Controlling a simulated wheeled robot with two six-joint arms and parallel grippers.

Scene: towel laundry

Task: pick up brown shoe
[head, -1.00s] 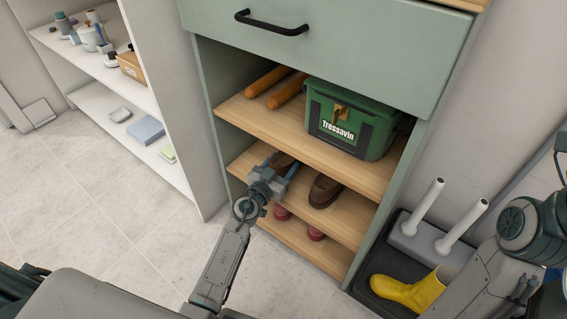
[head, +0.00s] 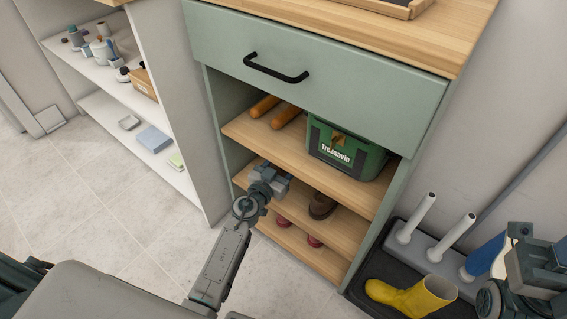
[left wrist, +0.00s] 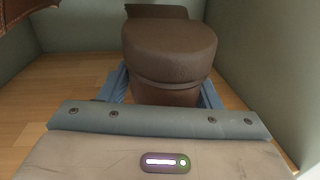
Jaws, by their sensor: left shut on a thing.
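My left gripper (head: 272,182) reaches onto the middle shelf of the green cabinet, left of a brown shoe (head: 322,206) that lies there. In the left wrist view a brown shoe (left wrist: 168,52) sits between the two blue-grey fingers, its rounded heel end toward the camera. My gripper is shut on it. In the head view this held shoe is mostly hidden behind the gripper. I cannot tell whether it touches the shelf. My right arm shows at the right edge of the head view, but its fingertips do not.
The upper shelf (head: 285,148) holds a green box (head: 345,148) and orange rolls (head: 287,117) close above my gripper. Dark red shoes (head: 283,221) are on the shelf below. The floor at left is clear.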

